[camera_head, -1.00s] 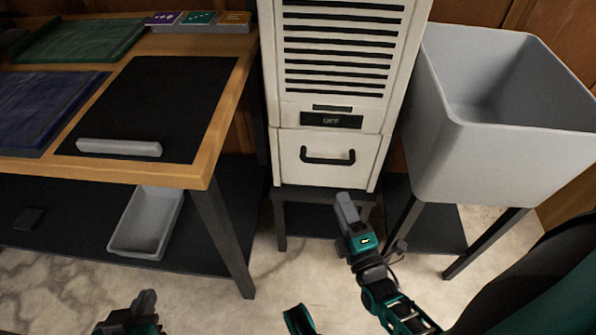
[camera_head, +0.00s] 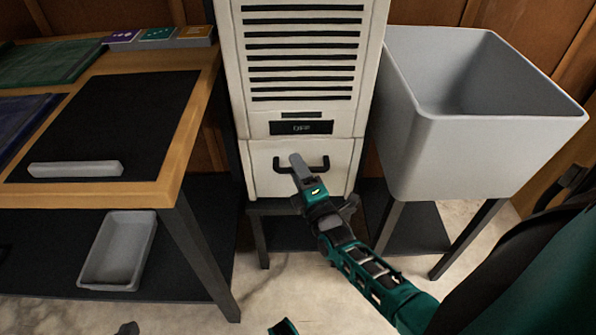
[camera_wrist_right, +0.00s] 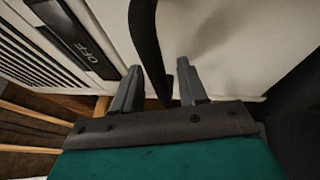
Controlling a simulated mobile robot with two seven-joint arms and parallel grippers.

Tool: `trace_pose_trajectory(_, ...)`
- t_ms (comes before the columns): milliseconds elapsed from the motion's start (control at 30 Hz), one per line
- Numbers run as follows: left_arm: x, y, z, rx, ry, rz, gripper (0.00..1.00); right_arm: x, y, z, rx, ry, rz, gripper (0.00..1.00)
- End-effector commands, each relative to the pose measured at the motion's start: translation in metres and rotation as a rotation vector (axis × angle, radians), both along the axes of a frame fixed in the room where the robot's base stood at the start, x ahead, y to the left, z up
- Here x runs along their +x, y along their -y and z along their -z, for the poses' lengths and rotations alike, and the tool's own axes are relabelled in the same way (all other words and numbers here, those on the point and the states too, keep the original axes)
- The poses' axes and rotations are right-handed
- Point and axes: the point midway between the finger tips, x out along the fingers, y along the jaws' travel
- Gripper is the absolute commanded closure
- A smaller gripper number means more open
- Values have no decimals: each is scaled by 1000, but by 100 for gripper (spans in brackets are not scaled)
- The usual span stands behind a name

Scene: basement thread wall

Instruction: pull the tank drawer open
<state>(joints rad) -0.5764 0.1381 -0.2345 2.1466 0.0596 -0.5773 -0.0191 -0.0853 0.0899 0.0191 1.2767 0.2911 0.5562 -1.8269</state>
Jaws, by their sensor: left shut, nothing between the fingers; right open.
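The tank drawer (camera_head: 268,185) is the pale lower front of the tall white tank cabinet, and it looks closed. Its black bar handle (camera_head: 325,164) is partly hidden by my right gripper (camera_head: 297,162), which is open in front of it. In the right wrist view, the handle (camera_wrist_right: 146,45) runs down between the two grey fingers of the right gripper (camera_wrist_right: 158,85). The fingers stand apart on either side of it, and contact cannot be told. My left gripper (camera_head: 127,328) shows only as a dark tip at the bottom edge, away from the drawer.
A grey basin (camera_head: 440,150) on dark legs stands close to the right. A wooden workbench (camera_head: 180,150) with a black mat stands left, with a grey tray (camera_head: 120,250) on its lower shelf. The cabinet's OFF panel (camera_head: 301,128) is above the drawer. Floor in front is clear.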

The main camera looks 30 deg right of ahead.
Motion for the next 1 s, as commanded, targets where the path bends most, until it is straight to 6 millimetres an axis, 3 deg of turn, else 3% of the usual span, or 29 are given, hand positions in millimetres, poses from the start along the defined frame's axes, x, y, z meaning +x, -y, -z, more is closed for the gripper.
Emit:
trace_pose_trajectory(233, 2, 0, -3, -1, 8, 0, 100, 0, 0, 0, 0, -1, 0, 58)
trace_pose_trajectory(667, 2, 0, -3, -1, 8, -1, 100, 0, 0, 0, 1, -1, 0, 99)
trace_pose_trajectory(1000, 2, -1, -1, 1, 4, -1, 100, 0, 0, 0, 1, -1, 0, 100)
